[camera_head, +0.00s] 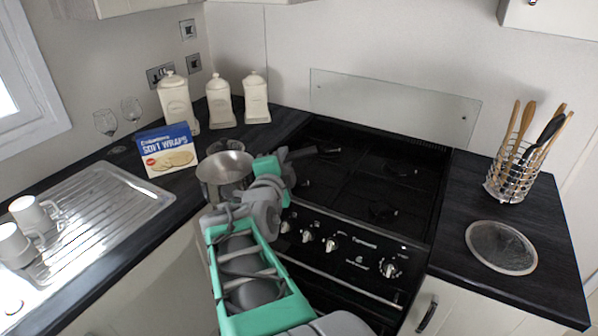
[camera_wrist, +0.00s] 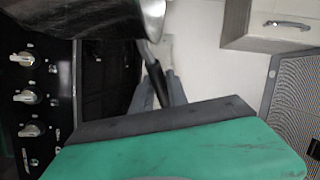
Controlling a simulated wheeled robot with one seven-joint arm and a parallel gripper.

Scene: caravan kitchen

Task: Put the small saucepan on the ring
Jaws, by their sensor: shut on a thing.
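The small saucepan (camera_head: 224,176) is shiny metal with an open top. In the head view it is at the front edge of the worktop, left of the hob. My gripper (camera_wrist: 163,90) is shut on its dark handle (camera_wrist: 154,72), which shows between the fingers in the wrist view. Part of the metal pan body (camera_wrist: 150,14) shows at the top there. My arm hides part of the handle in the head view. The black hob (camera_head: 400,165) with its dark rings (camera_head: 383,211) lies to the right. I see no pan on the rings.
A blue soft wraps box (camera_head: 168,150) stands left of the pan, with cream canisters (camera_head: 218,105) behind. Wine glasses (camera_head: 131,108), a draining board (camera_head: 100,215) and mugs (camera_head: 30,213) are further left. A utensil basket (camera_head: 507,180) and round glass mat (camera_head: 501,247) are right of the hob.

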